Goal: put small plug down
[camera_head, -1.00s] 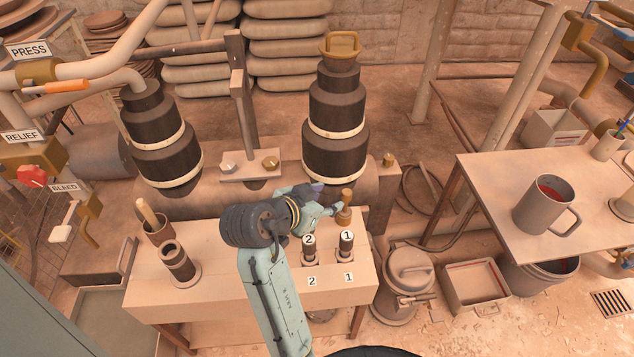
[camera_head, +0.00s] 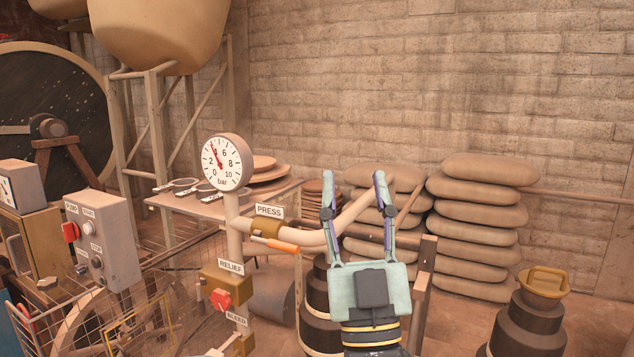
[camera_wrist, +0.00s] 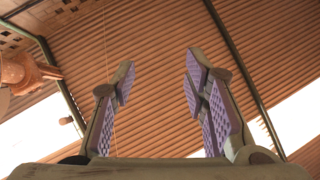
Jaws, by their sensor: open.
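My gripper (camera_head: 354,178) is raised in the middle of the head view, fingers pointing up. Its two purple-padded fingers are wide apart, with nothing between them. In the wrist view my gripper (camera_wrist: 158,80) also shows spread and empty, with the corrugated roof behind it. I see no small plug in either view now. The bench with the numbered sockets is out of view too.
A pressure gauge (camera_head: 227,162) stands left of my gripper. An orange-handled PRESS lever (camera_head: 282,246) and a red RELIEF knob (camera_head: 221,299) are below it. Stacked sacks (camera_head: 478,225) lie behind at right. A dark stepped cylinder (camera_head: 522,330) with a yellow cap stands lower right.

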